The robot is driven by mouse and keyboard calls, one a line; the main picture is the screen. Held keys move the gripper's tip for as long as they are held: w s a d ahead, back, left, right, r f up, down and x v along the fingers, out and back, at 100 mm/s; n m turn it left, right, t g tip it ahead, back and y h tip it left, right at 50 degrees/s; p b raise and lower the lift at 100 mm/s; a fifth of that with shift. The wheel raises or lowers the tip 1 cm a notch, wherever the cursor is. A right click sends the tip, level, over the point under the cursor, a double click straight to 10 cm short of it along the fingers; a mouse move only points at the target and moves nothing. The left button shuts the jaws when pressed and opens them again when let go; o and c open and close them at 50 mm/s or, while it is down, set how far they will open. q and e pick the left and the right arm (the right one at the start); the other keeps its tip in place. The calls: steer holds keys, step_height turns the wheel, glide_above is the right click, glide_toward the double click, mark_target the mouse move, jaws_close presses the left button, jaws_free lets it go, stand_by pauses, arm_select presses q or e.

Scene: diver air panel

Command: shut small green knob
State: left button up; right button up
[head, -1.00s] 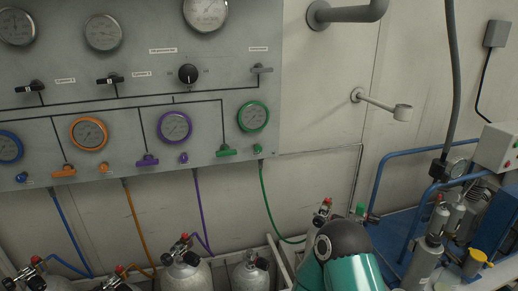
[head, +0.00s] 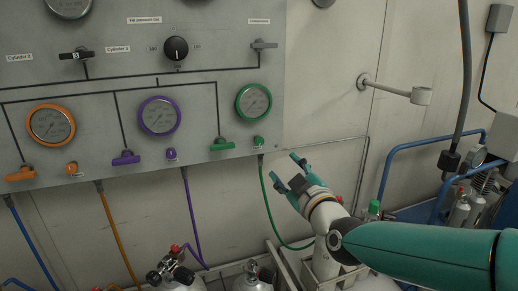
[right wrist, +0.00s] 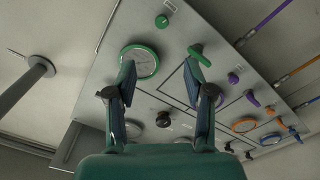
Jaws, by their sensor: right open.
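The small green knob (head: 258,141) is a little round knob on the grey panel, below the green-rimmed gauge (head: 254,101) and right of the green lever handle (head: 222,145). In the right wrist view the small green knob (right wrist: 162,21) shows beyond the fingertips, above the gap between them. My right gripper (head: 283,167) is open and empty. In the head view it is to the right of and below the knob, near the panel's lower right corner; it also shows in the right wrist view (right wrist: 159,66). It appears apart from the knob. My left gripper is not in view.
A purple knob (head: 171,154) and an orange knob (head: 72,168) sit further left on the panel. A green hose (head: 267,200) hangs below the small green knob. Gas cylinders (head: 252,279) stand below. A grey wall arm (head: 395,90) juts out at right.

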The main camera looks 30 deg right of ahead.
mark_target(260, 142)
steer(key=p+x, duration=0.3)
steer(key=x, duration=1.3)
steer(key=shift+w+f, duration=0.1)
steer(key=shift+w, duration=0.25)
jaws_close()
steer(key=shift+s+d, duration=0.1)
steer(key=shift+d, duration=0.1)
steer(key=shift+a, duration=0.2)
